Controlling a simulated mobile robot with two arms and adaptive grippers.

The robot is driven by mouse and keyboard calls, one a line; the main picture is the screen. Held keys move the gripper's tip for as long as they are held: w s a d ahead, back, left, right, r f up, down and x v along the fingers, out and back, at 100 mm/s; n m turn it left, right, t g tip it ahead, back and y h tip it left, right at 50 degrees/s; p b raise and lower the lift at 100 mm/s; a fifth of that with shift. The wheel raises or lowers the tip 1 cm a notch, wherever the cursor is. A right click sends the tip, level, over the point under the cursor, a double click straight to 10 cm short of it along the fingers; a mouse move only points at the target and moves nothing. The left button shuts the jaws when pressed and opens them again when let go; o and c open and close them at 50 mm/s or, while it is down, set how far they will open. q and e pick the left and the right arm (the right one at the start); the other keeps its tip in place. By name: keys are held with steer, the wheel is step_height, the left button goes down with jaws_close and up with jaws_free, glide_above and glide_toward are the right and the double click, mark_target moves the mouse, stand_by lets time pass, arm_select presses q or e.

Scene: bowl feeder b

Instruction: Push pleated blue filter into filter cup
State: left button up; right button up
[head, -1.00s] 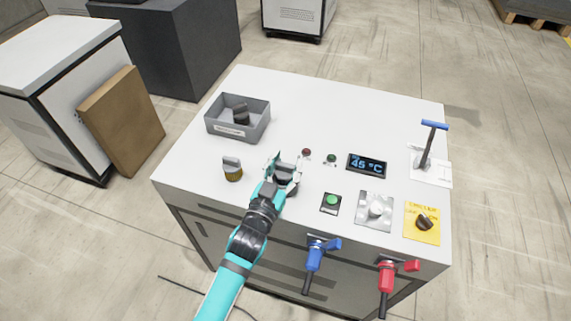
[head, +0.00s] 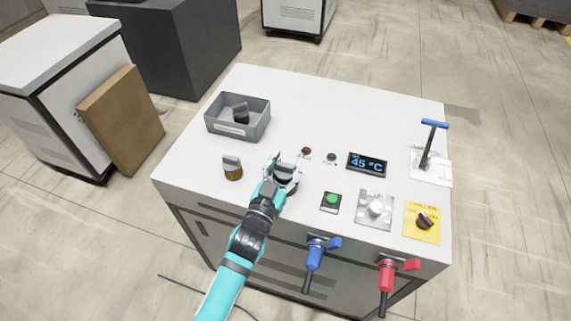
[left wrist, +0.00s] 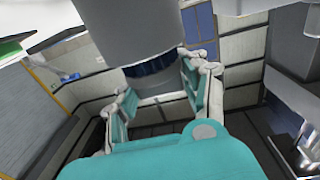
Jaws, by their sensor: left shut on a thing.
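My left gripper (head: 283,170) is over the front middle of the white table, its fingers closed around a small dark grey piece with a lighter top. In the left wrist view a wide grey cylinder, which looks like the filter cup (left wrist: 140,30), fills the top middle. The pleated blue filter (left wrist: 150,69) shows as a dark blue ribbed band at its rim, between the fingers of my left gripper (left wrist: 160,92). The fingers hide how deep the filter sits in the cup. My right gripper is in neither view.
A grey bin (head: 223,130) holding a dark piece stands at the back left. A grey-capped amber jar (head: 232,170) is left of the gripper. A green button (head: 331,200), display (head: 367,164) and knobs are to the right. The back middle of the table (head: 330,105) is clear.

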mark_target(281, 181)
arm_select(q)
steer(key=shift+f, duration=0.75)
stand_by(2.0)
steer(key=shift+s+f, duration=0.1)
steer(key=shift+f, duration=0.45)
stand_by(0.8)
steer(key=o, duration=1.3)
steer(key=shift+d, duration=0.1)
steer(key=shift+f, duration=0.1)
steer(key=shift+s, duration=0.15)
steer(key=shift+s+a, duration=0.3)
steer(key=v, duration=0.7)
steer(key=r+v, duration=0.1)
steer(key=v, duration=0.3)
steer(key=shift+d, duration=0.15)
